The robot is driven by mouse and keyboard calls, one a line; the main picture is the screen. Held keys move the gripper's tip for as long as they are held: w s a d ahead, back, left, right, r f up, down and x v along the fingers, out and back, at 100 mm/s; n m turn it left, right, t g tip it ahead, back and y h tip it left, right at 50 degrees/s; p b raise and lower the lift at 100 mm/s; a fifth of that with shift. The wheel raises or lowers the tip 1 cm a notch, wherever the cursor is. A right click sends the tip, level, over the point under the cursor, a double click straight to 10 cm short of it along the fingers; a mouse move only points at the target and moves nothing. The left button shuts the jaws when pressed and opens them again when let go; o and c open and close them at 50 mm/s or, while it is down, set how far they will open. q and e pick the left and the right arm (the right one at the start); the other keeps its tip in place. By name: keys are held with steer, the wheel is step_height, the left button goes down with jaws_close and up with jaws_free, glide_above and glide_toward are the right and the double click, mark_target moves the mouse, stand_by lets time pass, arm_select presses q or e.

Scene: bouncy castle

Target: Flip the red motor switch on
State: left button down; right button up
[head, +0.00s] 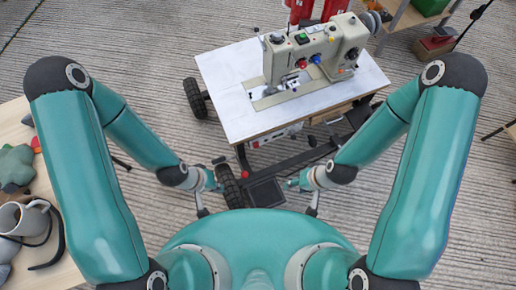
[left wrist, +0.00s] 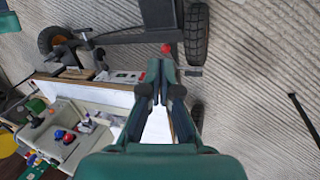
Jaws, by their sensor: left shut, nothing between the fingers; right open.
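A pale box with a small red part (head: 256,143) sits under the front edge of the sewing table (head: 222,85); I cannot tell for sure that this red part is the motor switch, or its position. The box (left wrist: 118,77) also shows in the left wrist view, with a red spot near its end. My left gripper (head: 217,180) is shut and empty, low in front of the table's left part; its closed fingers (left wrist: 157,85) show in the left wrist view, appearing beside the box. My right gripper (head: 292,183) is open and empty, in front of the table's underside.
A beige sewing machine (head: 310,55) stands on the table. A red ball knob (left wrist: 167,47) shows past my left fingers. Black wheels (head: 195,98) and a dark pedal (head: 266,192) are below. A side table (head: 62,272) with a mug (head: 25,218) is at left.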

mark_target(256, 145)
arm_select(q)
steer(key=w+d+f+m+y+b, duration=0.2)
steer(key=w+d+f+m+b, duration=0.5)
steer(key=m+b, duration=0.6)
steer(key=w+d+f+m+y+b, duration=0.2)
steer(key=w+d+f+m+b, duration=0.6)
steer(key=m, duration=1.2)
steer(key=w+f+b, duration=0.3)
steer(key=w+b, duration=0.2)
steer(key=shift+m+t+b, duration=0.3)
steer(key=shift+a+f, duration=0.1)
steer(key=w+a+f+b, duration=0.2)
steer(key=w+f+b, duration=0.2)
steer(key=f, duration=0.6)
steer(key=shift+w+f, duration=0.2)
steer(key=shift+w, duration=0.15)
steer(key=shift+d, duration=0.15)
